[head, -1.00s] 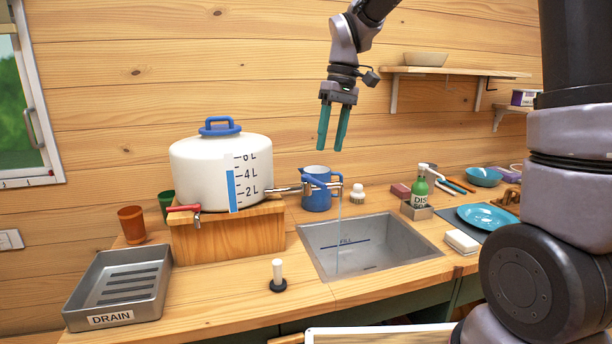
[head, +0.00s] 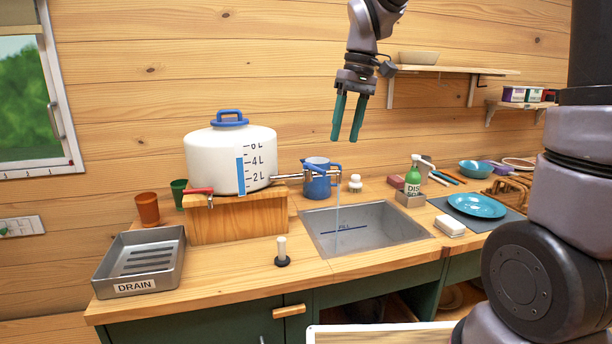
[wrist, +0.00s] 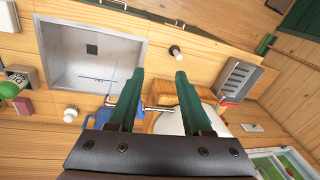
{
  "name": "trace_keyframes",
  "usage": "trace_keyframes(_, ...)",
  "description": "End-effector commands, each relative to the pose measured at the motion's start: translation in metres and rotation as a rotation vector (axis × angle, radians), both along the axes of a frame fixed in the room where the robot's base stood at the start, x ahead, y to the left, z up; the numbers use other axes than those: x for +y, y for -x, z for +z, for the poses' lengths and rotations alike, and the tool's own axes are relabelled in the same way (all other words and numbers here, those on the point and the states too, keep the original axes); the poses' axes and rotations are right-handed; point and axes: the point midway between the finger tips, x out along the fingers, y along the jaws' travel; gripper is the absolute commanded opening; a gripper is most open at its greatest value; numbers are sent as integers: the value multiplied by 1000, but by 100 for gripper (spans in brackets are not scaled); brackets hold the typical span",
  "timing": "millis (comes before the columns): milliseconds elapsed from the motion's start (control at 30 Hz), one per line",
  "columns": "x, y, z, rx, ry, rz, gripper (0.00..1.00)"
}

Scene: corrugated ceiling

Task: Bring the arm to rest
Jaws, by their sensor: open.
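My gripper (head: 348,118) hangs in the air above the counter, in front of the wood wall, with its two green fingers apart and nothing between them. In the wrist view my gripper (wrist: 158,100) is also open and empty, pointing down over the counter. My arm comes in from the top of the head view. No finger touches anything.
A white water tank (head: 212,160) stands on a wooden block, its tap running a thin stream into the sink (head: 385,236). A blue jug (head: 318,184) stands behind the sink. A drain tray (head: 138,284) is at left, a wall shelf (head: 455,71) at right.

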Motion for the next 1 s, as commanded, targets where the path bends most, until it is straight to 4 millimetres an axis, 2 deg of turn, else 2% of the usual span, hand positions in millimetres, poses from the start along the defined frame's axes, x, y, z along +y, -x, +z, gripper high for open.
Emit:
trace_keyframes(367,-60,34,35,-152,-32,-264,50)
trace_keyframes(600,-121,85,55,-319,-125,-577,50)
trace_keyframes(733,-143,110,57,-389,-187,-718,50)
trace_keyframes(867,-155,124,56,-430,-234,-803,50)
trace_keyframes(900,-158,127,56,-438,-242,-819,46)
trace_keyframes(1000,-160,130,55,-447,-253,-840,12)
